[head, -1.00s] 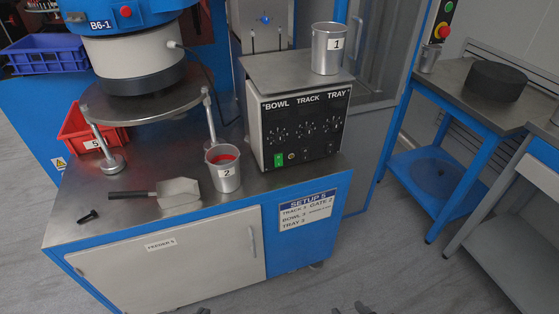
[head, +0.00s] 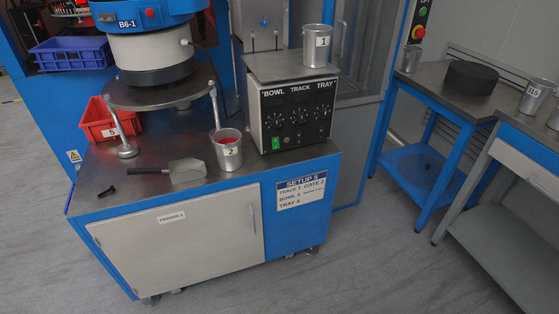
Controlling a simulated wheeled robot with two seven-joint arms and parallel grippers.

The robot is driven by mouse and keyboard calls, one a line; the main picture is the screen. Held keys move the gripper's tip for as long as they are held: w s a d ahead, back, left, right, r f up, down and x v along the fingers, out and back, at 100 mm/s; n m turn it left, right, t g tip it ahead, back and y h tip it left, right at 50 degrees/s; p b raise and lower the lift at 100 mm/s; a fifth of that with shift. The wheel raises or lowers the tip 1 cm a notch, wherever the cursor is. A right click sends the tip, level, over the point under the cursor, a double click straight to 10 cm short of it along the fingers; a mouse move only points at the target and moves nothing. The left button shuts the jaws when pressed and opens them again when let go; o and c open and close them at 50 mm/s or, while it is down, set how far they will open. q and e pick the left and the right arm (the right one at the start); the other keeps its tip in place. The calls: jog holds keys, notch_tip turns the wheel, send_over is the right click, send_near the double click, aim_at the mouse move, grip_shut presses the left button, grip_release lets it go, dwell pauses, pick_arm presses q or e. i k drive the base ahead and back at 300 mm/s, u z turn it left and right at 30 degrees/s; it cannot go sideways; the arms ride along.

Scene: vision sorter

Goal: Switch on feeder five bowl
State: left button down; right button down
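The control box (head: 257,112) stands on the steel top of a blue and grey cabinet (head: 175,240). Its black front panel carries the words BOWL, TRACK and TRAY over a row of dials; the BOWL dial (head: 272,121) is at the left. A green switch (head: 276,143) sits at the panel's lower left; its on or off position is too small to tell. The blue bowl unit (head: 165,10), labelled B6-1, stands at the upper left on a grey drum. The small cabinet label is too blurred to read surely. Neither of my grippers is in view.
Metal cup 1 (head: 317,60) stands on the box. Cup 2 (head: 227,160) with red contents, a scoop (head: 187,171), a black bolt (head: 106,191) and red bin 5 (head: 97,122) are on the cabinet top. Side tables (head: 440,75) stand right. The floor (head: 360,260) in front is clear.

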aim_at(275, 141)
jog(key=u, duration=1.35)
jog(key=i, duration=0.8)
jog(key=z, duration=1.4)
